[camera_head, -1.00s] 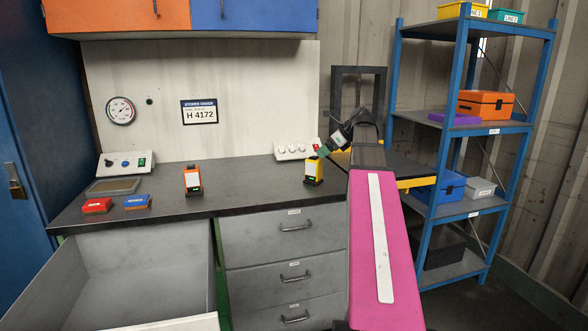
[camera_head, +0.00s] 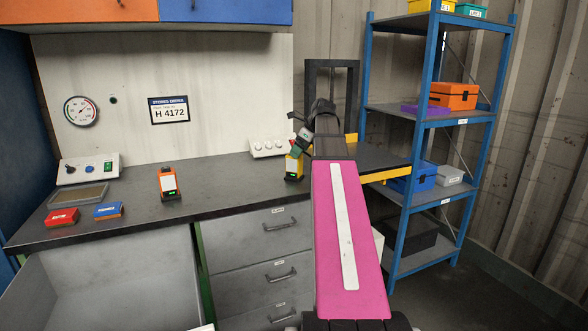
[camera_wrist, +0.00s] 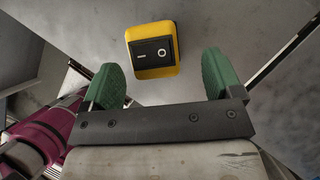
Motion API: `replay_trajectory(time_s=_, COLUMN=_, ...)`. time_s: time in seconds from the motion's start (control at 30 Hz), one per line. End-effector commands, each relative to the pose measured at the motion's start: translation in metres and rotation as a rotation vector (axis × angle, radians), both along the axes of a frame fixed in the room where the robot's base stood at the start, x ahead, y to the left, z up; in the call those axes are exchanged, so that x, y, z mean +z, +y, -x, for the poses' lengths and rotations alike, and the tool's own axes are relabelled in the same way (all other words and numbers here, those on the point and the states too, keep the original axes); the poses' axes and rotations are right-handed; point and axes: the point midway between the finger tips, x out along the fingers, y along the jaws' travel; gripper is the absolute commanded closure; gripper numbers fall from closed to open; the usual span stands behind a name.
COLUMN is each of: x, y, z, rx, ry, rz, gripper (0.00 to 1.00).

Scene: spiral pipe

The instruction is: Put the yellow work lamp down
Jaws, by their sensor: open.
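The yellow work lamp (camera_head: 292,168) stands upright on the dark workbench top (camera_head: 235,185), toward its right side. In the wrist view the lamp (camera_wrist: 153,50) shows its yellow end with a black switch panel, just past the fingertips and between their lines. My gripper (camera_wrist: 160,62) has two green fingers spread wide with nothing between them. In the head view my gripper (camera_head: 298,148) is at the lamp's upper right and hides part of its top. Whether a finger touches the lamp cannot be told.
An orange work lamp (camera_head: 168,183) stands to the left, with a red box (camera_head: 62,217) and blue box (camera_head: 108,210). A white knob panel (camera_head: 268,147) is behind the lamp. A drawer (camera_head: 110,290) stands open below. A blue shelf rack (camera_head: 424,130) is at right.

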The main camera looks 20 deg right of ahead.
Motion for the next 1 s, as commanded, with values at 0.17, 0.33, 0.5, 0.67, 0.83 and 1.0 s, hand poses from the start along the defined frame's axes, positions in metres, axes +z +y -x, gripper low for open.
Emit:
replay_trajectory(time_s=0.17, x=-0.020, y=0.011, z=-0.001, rx=0.001, ry=0.002, rz=0.000, gripper=0.15)
replay_trajectory(time_s=0.33, x=-0.038, y=0.019, z=-0.009, rx=0.000, ry=0.001, rz=0.000, gripper=0.15)
replay_trajectory(time_s=0.5, x=-0.041, y=0.020, z=-0.010, rx=0.000, ry=0.000, rz=0.000, gripper=0.15)
replay_trajectory(time_s=0.67, x=-0.041, y=0.020, z=-0.010, rx=0.000, ry=0.000, rz=0.000, gripper=0.34)
replay_trajectory(time_s=0.83, x=-0.041, y=0.020, z=-0.010, rx=0.000, ry=0.000, rz=0.000, gripper=0.78)
replay_trajectory(time_s=1.0, x=-0.041, y=0.020, z=-0.010, rx=0.000, ry=-0.001, rz=-0.001, gripper=0.83)
